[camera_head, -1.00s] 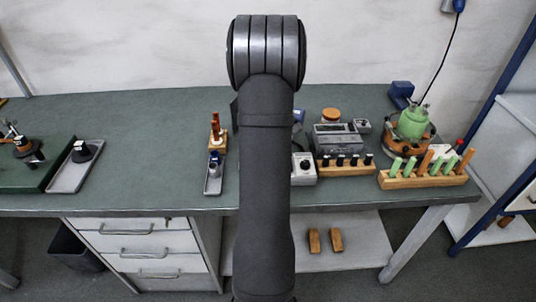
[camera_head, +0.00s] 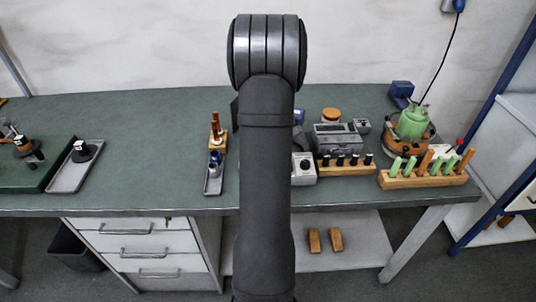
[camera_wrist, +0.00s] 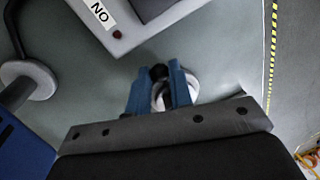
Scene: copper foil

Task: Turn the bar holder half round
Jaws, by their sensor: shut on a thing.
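My gripper (camera_wrist: 159,78) shows in the wrist view as two blue fingers pointing away from a grey plate. The fingers are shut on a small dark-topped piece with a round white base, which I take to be the bar holder (camera_wrist: 190,86). The white base shows between and to the right of the fingers, over the green bench top. Much of the piece is hidden by the fingers, and I cannot tell which way it faces. In the head view my own arm hides the gripper and the piece.
In the wrist view a pale box (camera_wrist: 125,22) with a label and red button lies just beyond the fingers. A rounded grey object (camera_wrist: 28,78) is at the left. Striped tape (camera_wrist: 271,45) runs at right. In the head view a wooden rack (camera_head: 425,180) stands at the bench's right.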

